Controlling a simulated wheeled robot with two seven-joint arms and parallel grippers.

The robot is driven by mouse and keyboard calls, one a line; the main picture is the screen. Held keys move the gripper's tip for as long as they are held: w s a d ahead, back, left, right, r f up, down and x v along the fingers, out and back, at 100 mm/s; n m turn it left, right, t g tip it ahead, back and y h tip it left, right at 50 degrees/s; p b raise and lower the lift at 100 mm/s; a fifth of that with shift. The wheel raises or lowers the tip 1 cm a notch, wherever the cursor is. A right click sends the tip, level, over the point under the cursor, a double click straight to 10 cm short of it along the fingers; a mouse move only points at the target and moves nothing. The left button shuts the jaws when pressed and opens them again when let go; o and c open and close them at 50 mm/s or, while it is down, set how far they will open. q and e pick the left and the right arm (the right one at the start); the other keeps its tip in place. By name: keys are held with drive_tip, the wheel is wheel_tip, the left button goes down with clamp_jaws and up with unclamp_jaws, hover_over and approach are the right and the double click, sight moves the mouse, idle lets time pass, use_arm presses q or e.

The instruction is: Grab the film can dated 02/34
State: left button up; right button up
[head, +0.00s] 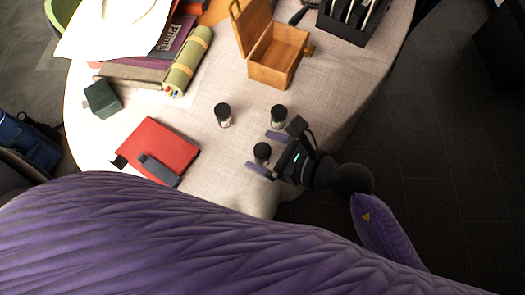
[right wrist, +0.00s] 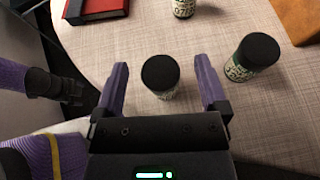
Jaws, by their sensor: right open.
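Three small film cans with black lids and pale printed labels stand upright on the table. My right gripper (head: 267,152) is open, and one can (head: 262,153) stands between its fingers near the tips. This can also shows between the purple fingers in the right wrist view (right wrist: 160,77); I see no clear gap or contact. A second can (head: 278,116) stands just outside one finger and appears at the right of the wrist view (right wrist: 252,57). The third can (head: 223,115) is farther left, cut by the wrist view's top edge (right wrist: 184,8). I cannot read any date for certain.
A red book (head: 158,147) with a dark grey item (head: 159,170) lies left of the cans. An open wooden box (head: 277,60), a black tray (head: 345,24), a green roll (head: 188,62) and a dark green block (head: 102,98) stand farther back. Cloth around the cans is clear.

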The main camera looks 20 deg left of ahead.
drive_tip(key=shift+r, duration=0.1)
clamp_jaws()
idle(0.3)
